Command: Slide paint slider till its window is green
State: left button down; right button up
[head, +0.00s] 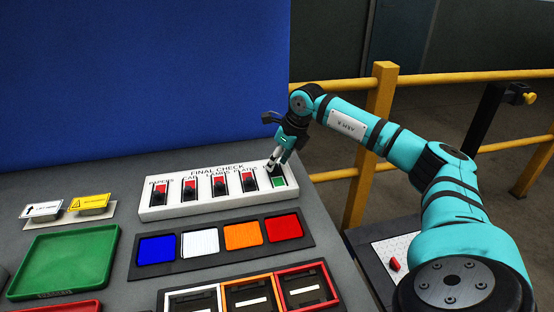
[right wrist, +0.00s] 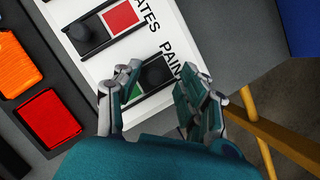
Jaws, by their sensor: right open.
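The white FINAL CHECK panel (head: 212,203) stands on the grey table with a row of sliders. The paint slider is at its right end, and its window (head: 279,182) shows green. In the right wrist view, its black knob (right wrist: 156,74) is at the end of the slot near the PAINT lettering, and part of the green window (right wrist: 135,91) shows beside a finger. My right gripper (head: 273,167) is open, its fingers on either side of the knob; whether they touch it is unclear. My left gripper is out of view.
The other sliders, such as the plates slider (head: 249,182), show red windows. A dark tray of coloured squares (head: 222,239) lies in front of the panel. A green tray (head: 66,260) is at left. A yellow railing (head: 382,140) stands beyond the table's right edge.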

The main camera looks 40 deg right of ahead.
jog(key=v, duration=1.2)
